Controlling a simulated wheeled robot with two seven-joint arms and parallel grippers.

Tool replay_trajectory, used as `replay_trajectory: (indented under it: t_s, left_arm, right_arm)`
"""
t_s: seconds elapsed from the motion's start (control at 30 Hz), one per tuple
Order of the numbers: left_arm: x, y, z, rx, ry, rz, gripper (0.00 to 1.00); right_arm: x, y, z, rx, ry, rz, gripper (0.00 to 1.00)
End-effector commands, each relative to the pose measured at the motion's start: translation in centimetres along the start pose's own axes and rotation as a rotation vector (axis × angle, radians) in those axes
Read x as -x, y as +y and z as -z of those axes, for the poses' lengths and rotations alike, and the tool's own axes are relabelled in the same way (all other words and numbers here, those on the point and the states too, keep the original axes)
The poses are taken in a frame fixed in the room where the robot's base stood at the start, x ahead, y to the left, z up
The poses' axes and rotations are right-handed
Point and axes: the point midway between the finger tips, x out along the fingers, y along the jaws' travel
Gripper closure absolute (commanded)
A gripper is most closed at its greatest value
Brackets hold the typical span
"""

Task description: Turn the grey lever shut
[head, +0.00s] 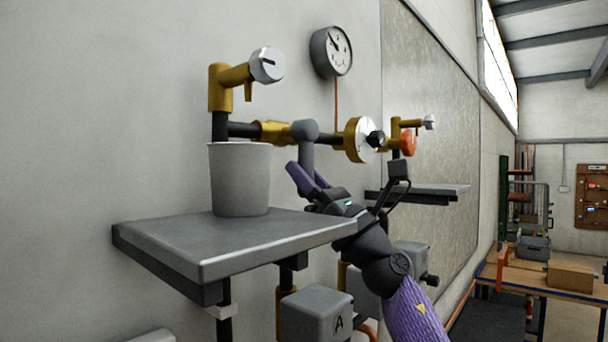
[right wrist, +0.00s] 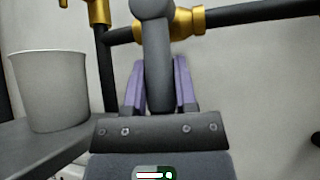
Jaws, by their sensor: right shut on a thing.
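The grey lever (head: 306,148) hangs down from its round hub on the brass valve (head: 273,131) in the dark wall pipe. It points roughly straight down, across the line of the pipe. In the right wrist view the lever (right wrist: 158,70) stands between the two purple fingers of my right gripper (right wrist: 160,88). In the head view my right gripper (head: 306,182) is shut on the lever's lower part, just right of the bucket. The fingers hide the lever's lower end. My left gripper is not in view.
A pale bucket (head: 240,180) stands on a grey shelf (head: 180,245) left of the gripper, under a brass tap (head: 222,88). A gauge (head: 331,52) hangs above. A round brass-rimmed fitting (head: 358,140) and an orange wheel (head: 408,143) sit to the right. A second shelf (head: 430,190) lies beyond.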

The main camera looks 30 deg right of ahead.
Motion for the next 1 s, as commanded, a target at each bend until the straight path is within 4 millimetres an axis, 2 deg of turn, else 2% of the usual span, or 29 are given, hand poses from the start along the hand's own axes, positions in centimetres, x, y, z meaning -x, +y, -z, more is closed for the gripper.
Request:
replay_trajectory:
  t_s: [0.43, 0.47, 0.6, 0.87, 1.0]
  left_arm:
    - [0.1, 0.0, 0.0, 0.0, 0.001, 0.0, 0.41]
    - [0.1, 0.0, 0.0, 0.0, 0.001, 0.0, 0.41]
    - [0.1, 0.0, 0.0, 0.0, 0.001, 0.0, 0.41]
    - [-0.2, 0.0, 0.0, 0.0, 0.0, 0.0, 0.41]
    - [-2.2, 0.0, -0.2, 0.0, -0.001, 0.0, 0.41]
  right_arm:
    - [-0.1, -0.1, -0.3, -0.007, -0.009, 0.007, 1.0]
    - [-0.1, -0.1, -0.3, -0.007, -0.009, 0.007, 0.59]
    - [-0.1, -0.1, -0.2, -0.006, -0.007, 0.006, 0.3]
    - [0.3, -0.1, -0.1, -0.005, -0.004, 0.006, 0.3]
    - [3.5, -0.1, 0.4, -0.002, -0.001, 0.006, 0.3]
